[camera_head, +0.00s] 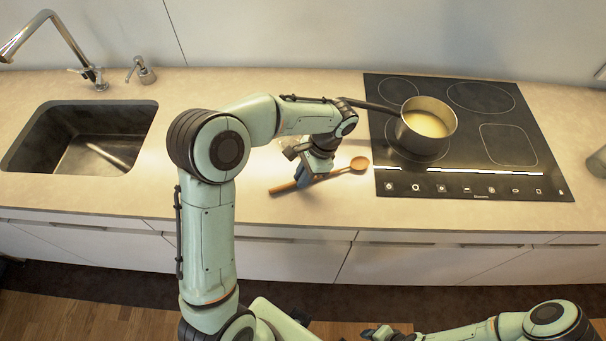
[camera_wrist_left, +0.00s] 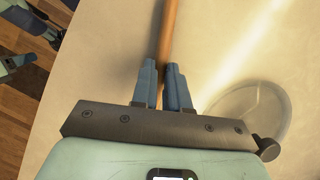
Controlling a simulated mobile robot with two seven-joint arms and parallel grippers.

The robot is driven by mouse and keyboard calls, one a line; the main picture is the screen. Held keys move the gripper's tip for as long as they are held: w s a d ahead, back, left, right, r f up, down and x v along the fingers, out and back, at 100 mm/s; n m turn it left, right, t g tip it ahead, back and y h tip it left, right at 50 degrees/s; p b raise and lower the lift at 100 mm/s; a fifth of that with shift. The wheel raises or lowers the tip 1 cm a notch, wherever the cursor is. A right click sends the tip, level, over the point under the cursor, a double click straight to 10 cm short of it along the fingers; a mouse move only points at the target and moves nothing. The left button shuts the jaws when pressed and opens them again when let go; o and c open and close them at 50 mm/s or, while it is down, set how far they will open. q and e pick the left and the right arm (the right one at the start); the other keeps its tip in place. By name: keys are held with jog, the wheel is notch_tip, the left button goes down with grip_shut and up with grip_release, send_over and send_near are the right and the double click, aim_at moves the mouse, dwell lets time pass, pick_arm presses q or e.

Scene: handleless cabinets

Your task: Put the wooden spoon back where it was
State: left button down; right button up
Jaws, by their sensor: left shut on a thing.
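The wooden spoon (camera_head: 360,163) is at the counter's front half, left of the cooktop, with its bowl toward the cooktop and its handle slanting down-left. My left gripper (camera_head: 311,180) is shut on the handle. In the left wrist view the spoon handle (camera_wrist_left: 168,40) runs between the two blue fingers of the left gripper (camera_wrist_left: 163,80). The spoon lies on or very close above the counter; I cannot tell which. My right gripper (camera_head: 384,332) is low at the bottom edge, away from the counter, and its jaws are not clear.
A pot (camera_head: 427,125) with yellowish contents stands on the black cooktop (camera_head: 510,180), its long handle pointing left behind my arm. A clear round glass thing (camera_wrist_left: 270,95) is close beside my left gripper. A sink (camera_head: 90,155) is at left. The counter (camera_head: 240,205) is otherwise mostly clear.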

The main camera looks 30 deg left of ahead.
pick_arm(q)
jog(key=c, duration=1.1)
grip_release()
jog(key=shift+f, duration=0.1)
jog(key=p+v, duration=0.2)
jog(key=v, duration=1)
jog(key=shift+s+r, duration=0.1)
jog(key=shift+r, duration=0.1)
pick_arm(e)
jog(key=w+r, duration=0.2)
jog(key=r, duration=0.1)
jog(key=shift+w, duration=0.35)
pick_arm(q)
jog(key=shift+s, duration=0.1)
pick_arm(e)
jog(key=shift+s, duration=0.15)
